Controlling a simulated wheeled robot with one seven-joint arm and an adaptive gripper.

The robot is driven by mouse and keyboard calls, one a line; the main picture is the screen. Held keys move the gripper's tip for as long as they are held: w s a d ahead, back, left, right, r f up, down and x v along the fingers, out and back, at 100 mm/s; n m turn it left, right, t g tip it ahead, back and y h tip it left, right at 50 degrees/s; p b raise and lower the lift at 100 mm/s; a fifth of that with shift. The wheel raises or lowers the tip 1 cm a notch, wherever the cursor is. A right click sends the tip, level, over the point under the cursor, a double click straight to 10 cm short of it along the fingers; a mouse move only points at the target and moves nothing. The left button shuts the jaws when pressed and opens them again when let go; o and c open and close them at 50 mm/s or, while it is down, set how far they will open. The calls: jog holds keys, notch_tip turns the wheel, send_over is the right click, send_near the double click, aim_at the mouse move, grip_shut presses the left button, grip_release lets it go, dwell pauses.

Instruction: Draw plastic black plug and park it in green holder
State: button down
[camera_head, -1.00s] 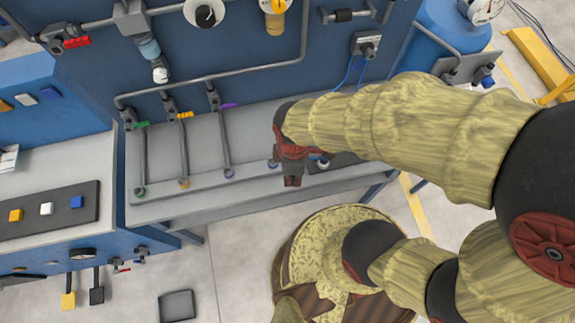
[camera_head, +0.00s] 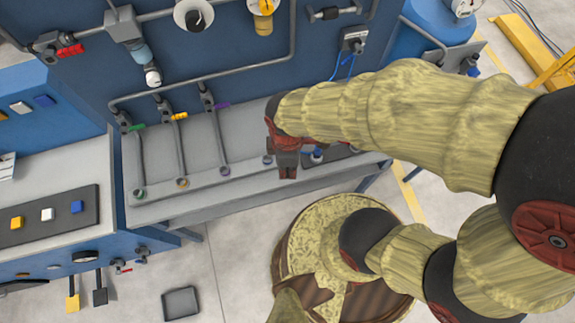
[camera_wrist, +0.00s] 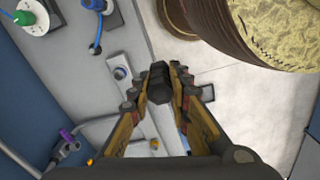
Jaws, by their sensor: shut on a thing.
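My gripper (camera_wrist: 160,85) is shut on a black plug (camera_wrist: 158,82), a dark faceted piece held between the fingertips in the wrist view. The plug is apart from the bench top, over its front edge. A green round piece on a white base (camera_wrist: 28,17), which looks like the green holder, sits on the grey bench at the upper left of the wrist view. My arm appears to hide it in the head view. In the head view my gripper (camera_head: 287,165) points down near the bench's front edge; the plug is hard to make out there.
A blue piece with a blue cord (camera_wrist: 97,5) stands beside the green one. A small grey fitting (camera_wrist: 120,73) sits on the bench left of the plug. Several upright pipes with coloured valves (camera_head: 180,150) stand along the grey bench (camera_head: 200,205). Open floor lies in front.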

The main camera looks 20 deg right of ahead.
jog(key=shift+r+p, duration=1.7)
jog(key=shift+r, duration=0.6)
